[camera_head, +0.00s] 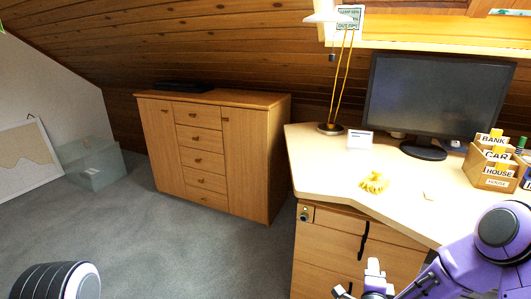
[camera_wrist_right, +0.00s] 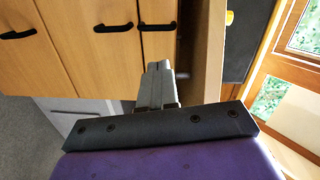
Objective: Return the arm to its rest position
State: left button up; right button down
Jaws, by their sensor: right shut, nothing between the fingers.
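My right arm (camera_head: 470,262), purple and dark grey, comes in from the lower right of the head view. Its gripper (camera_head: 373,270) is low in front of the desk's drawer fronts. In the right wrist view the right gripper (camera_wrist_right: 158,72) has its grey fingers together and holds nothing. The drawer fronts (camera_wrist_right: 105,45) of the desk lie beyond the fingertips. A ribbed dark and white part of my left arm (camera_head: 55,281) shows at the lower left of the head view. The left gripper is out of view.
The desk (camera_head: 330,160) carries a monitor (camera_head: 410,95), a lamp (camera_head: 331,128), a yellow object (camera_head: 374,182) and a wooden organizer (camera_head: 492,170) with labelled cards. A wooden cabinet (camera_head: 245,150) stands left of it. The grey carpet (camera_head: 150,240) between is clear.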

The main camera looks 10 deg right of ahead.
jog(key=s+a+f+n+g+y, duration=0.2)
jog(key=s+a+f+n+g, duration=0.1)
jog(key=s+f+n, duration=0.3)
jog(key=s+a+f+n+g+y, duration=0.3)
jog(key=s+f+n, duration=0.1)
jog(key=s+f, duration=0.35)
jog(key=s+f+n+g, duration=0.3)
jog(key=s, duration=0.6)
jog(key=s+f+n+g, duration=0.2)
jog(key=s+f+g, duration=0.15)
jog(key=s, duration=0.45)
notch_tip(320, 180, up, 13)
jog(key=p, duration=1.4)
jog(key=shift+s+r, duration=0.15)
jog(key=shift+s, duration=0.1)
jog(key=shift+t, duration=0.25)
